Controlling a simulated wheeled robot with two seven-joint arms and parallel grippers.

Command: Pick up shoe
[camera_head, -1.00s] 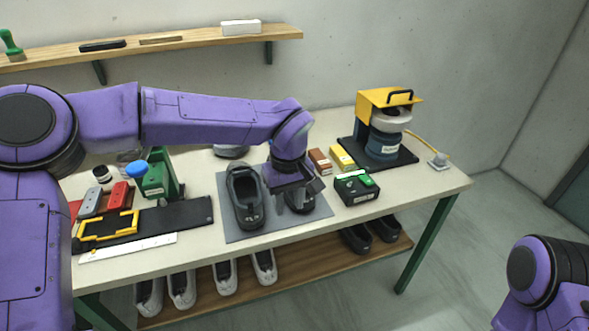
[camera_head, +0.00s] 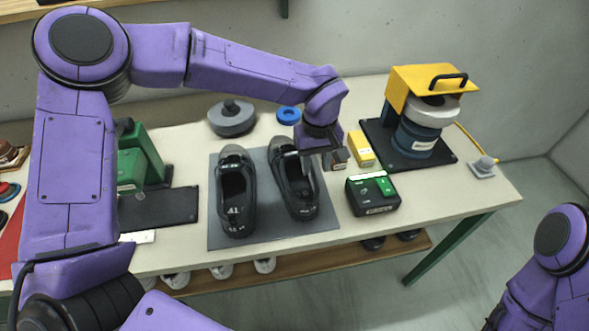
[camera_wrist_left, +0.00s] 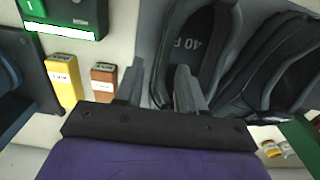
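Two dark shoes stand side by side on a grey mat (camera_head: 222,242), the left shoe (camera_head: 236,190) and the right shoe (camera_head: 296,182). My left gripper (camera_head: 314,163) is over the far right side of the right shoe, pointing down. In the left wrist view, its fingers (camera_wrist_left: 160,78) are apart, one over the right shoe (camera_wrist_left: 198,40) by its rim and one outside it. Nothing is clearly clamped between them; whether they touch the shoe I cannot tell. The right shoe's insole shows "40". My right gripper is out of view; only part of that arm shows at lower right.
Right of the mat are a black-green box (camera_head: 373,194), a yellow box (camera_head: 361,149) and a brown box (camera_head: 336,158). A yellow-topped machine (camera_head: 425,105) stands behind. A grey round object (camera_head: 231,118) and a blue ring (camera_head: 288,115) lie behind the mat. More shoes are on the lower shelf.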

